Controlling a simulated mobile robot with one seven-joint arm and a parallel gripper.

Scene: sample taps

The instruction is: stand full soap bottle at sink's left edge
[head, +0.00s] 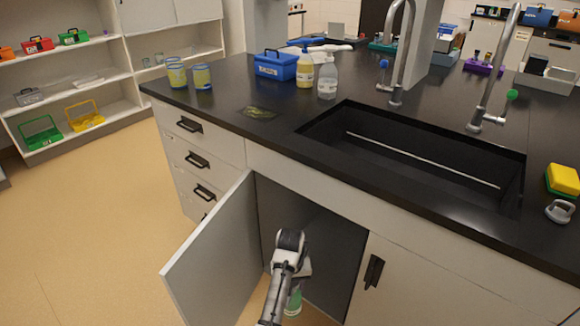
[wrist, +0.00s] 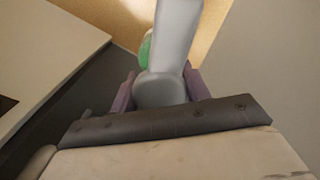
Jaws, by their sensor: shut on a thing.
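A soap bottle with a green body (head: 293,301) is low in the open cabinet under the sink, partly hidden by my arm. In the wrist view its pale grey top (wrist: 172,45) fills the space between my purple fingers, with some green behind it. My gripper (wrist: 160,88) is shut on this top. I cannot tell whether the bottle touches the cabinet floor. The black sink (head: 420,165) is set in the dark counter above. A bottle with yellow contents (head: 305,71) and a pale grey bottle (head: 327,80) stand on the counter, behind the sink's left end.
The cabinet door (head: 212,255) stands open to the left of my arm. A dark flat mat (head: 258,113) lies left of the sink, with bare counter around it. A blue box (head: 277,66) and several yellow-and-blue cups stand farther back. Two tall taps rise behind the sink.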

